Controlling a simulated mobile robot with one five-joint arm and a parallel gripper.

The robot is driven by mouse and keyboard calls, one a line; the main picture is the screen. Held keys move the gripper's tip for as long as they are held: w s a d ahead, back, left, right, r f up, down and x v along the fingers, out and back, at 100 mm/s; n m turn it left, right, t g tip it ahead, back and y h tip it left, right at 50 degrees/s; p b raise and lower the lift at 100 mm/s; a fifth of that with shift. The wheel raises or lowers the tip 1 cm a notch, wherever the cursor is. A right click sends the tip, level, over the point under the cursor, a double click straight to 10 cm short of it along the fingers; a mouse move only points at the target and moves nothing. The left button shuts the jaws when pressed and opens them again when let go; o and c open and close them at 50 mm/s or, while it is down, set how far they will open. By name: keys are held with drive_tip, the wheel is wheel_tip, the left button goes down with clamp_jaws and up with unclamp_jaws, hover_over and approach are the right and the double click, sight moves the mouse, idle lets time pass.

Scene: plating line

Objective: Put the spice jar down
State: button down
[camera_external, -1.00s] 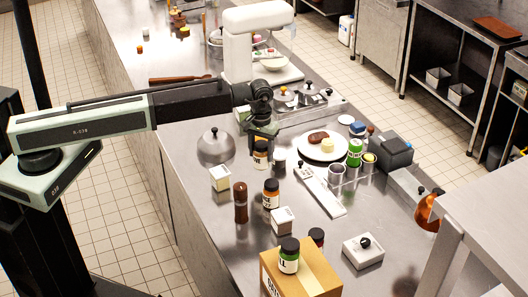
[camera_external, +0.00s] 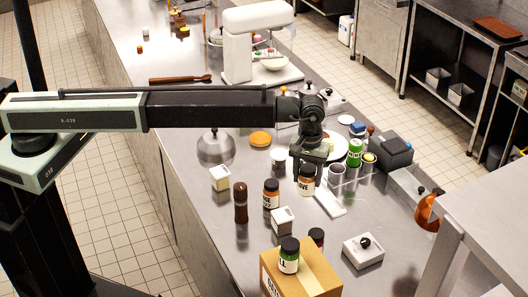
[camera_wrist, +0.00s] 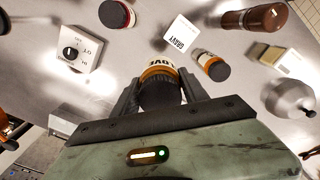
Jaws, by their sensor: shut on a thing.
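The spice jar (camera_external: 307,184) has a dark lid, an orange-brown body and a pale label partly reading "OVE". My gripper (camera_external: 308,162) is shut on its upper part from above. In the wrist view the jar (camera_wrist: 159,68) sits between the two fingers of my gripper (camera_wrist: 160,92), dark lid nearest the camera. The jar looks upright. I cannot tell whether its base touches the steel counter (camera_external: 205,262) or hangs slightly above it.
A similar orange jar (camera_external: 271,194) stands just left, with a brown mill (camera_external: 240,203) beyond it. A small white box (camera_external: 283,221) is in front. A white scale (camera_external: 331,206) lies close on the right.

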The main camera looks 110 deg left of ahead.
drive_tip(key=w+d+r+m+p, duration=0.1)
drive_tip(key=w+d+r+p, duration=0.15)
drive_tip(key=d, duration=0.45)
drive_tip(key=w+d+r+m+p, duration=0.15)
drive_tip(key=w+d+r, duration=0.25)
drive_tip(key=d, duration=0.4)
drive_tip(key=b, duration=0.7)
hover_over(307, 262)
drive_tip(key=shift+m, duration=0.45)
wheel_tip(307, 262, down, 8)
drive_tip(key=shift+f, duration=0.15)
drive_tip(key=shift+r, duration=0.3)
drive_tip(key=shift+f, duration=0.2)
drive_tip(key=c, duration=0.6)
unclamp_jaws()
